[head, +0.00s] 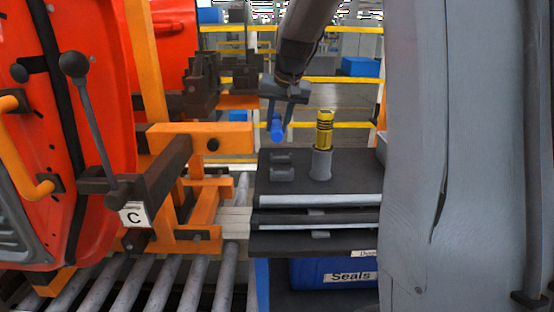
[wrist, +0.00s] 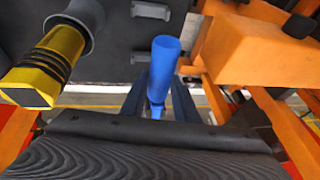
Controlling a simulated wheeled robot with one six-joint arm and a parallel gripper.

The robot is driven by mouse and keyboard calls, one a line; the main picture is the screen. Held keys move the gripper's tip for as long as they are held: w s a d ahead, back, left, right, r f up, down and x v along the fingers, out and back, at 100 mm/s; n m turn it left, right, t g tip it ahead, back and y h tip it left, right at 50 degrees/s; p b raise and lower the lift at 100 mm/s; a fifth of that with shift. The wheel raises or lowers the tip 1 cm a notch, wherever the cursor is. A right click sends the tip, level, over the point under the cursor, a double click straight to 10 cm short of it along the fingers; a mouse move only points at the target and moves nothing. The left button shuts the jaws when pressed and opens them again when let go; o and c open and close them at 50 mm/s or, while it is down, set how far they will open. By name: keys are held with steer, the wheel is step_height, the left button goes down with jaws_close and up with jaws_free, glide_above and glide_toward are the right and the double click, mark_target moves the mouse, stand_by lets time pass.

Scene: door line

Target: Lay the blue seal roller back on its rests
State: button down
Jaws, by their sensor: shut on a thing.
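The blue seal roller (head: 277,129) is between the fingers of my gripper (head: 278,125), which is shut on it. In the head view they are above the back left of the dark cart top (head: 340,184). The roller also shows in the wrist view (wrist: 163,68), reaching out from between the fingers (wrist: 157,108). The rests are two small dark blocks, one farther back (head: 280,158) and one nearer (head: 281,174), on the left of the cart top. They look empty. In the wrist view the rests (wrist: 151,11) show beyond the roller, and the roller looks apart from them.
A yellow and black tool (head: 324,128) stands in a grey cup (head: 321,164) right of the rests. An orange frame (head: 215,137) with a red door (head: 75,130) is close on the left. A blue Seals bin (head: 335,273) sits below the cart top.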

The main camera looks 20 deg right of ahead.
steer(key=f+p, duration=0.1)
steer(key=f, duration=0.2)
steer(key=d+f+p, duration=0.1)
steer(key=f, duration=0.2)
steer(key=f+p, duration=0.1)
steer(key=f, duration=0.2)
steer(key=shift+s+d+f, duration=0.2)
steer(key=shift+d+f, duration=0.05)
steer(key=shift+f, duration=0.05)
steer(key=c, duration=1.4)
jaws_free()
steer(key=shift+f, duration=0.1)
steer(key=shift+f+b, duration=0.15)
steer(key=shift+b, duration=0.2)
steer(key=shift+a+b+v, duration=0.15)
steer(key=shift+b+v, duration=0.45)
steer(key=shift+v, duration=1.35)
steer(key=shift+a+b+v, duration=0.15)
steer(key=shift+b+v, duration=0.45)
steer(key=shift+v, duration=1.4)
